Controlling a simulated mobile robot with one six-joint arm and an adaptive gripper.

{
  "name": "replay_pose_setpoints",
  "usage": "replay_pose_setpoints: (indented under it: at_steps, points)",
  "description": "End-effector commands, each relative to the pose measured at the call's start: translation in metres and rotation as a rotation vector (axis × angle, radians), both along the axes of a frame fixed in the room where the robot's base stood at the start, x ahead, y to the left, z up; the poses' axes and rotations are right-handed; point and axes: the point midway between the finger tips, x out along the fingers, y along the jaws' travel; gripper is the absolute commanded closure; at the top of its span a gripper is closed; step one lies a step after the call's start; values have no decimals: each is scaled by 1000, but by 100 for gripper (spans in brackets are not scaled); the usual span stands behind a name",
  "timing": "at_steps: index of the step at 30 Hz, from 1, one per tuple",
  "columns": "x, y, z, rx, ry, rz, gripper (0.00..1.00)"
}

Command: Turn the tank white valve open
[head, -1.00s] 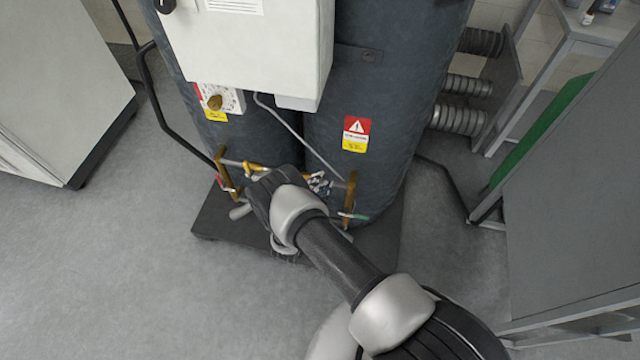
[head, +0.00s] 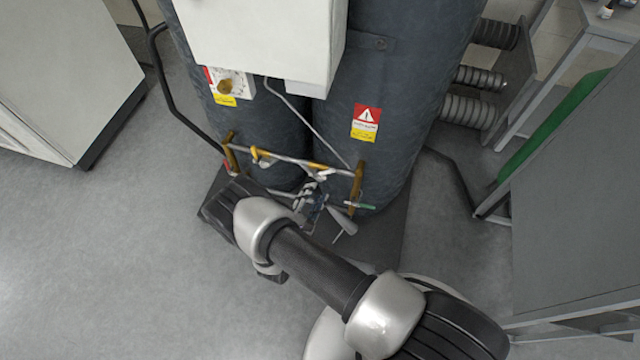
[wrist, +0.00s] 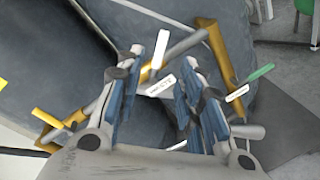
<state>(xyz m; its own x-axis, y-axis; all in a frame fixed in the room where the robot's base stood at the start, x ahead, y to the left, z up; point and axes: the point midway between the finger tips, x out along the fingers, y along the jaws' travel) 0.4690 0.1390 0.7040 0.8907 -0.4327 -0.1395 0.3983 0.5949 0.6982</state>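The tank's valve pipe (head: 290,158) runs low across the front of two dark tanks. In the wrist view a white handle (wrist: 160,49) stands up on the pipe, with a white tag (wrist: 160,87) below it. My gripper (wrist: 162,65) is open, its blue-padded fingers on either side of the handle and tag. I cannot tell whether a finger touches the handle. In the head view my gripper (head: 312,198) is small, in front of the pipe, and the handle is hard to make out. A yellow handle (wrist: 50,119) is at left, a green one (wrist: 260,73) at right.
The dark tanks (head: 395,110) stand on a dark base plate (head: 385,240). A white control box (head: 255,40) hangs above the pipe. A grey cabinet (head: 570,200) is at right and a white cabinet (head: 60,80) at left. The floor at left is clear.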

Motion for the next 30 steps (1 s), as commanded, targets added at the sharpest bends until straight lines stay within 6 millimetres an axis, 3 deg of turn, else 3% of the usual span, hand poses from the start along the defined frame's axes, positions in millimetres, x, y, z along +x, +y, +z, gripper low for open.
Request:
replay_pose_setpoints:
  at_steps: [4,12,17,20,27,30]
  points:
    - [-10,5,2,0,0,0,65]
    - [-12,6,2,0,0,0,65]
    - [-8,9,8,66,-29,-30,75]
    - [0,19,23,264,-115,-118,81]
    - [18,57,67,967,-446,-454,97]
    - [21,71,78,1176,-557,-562,100]
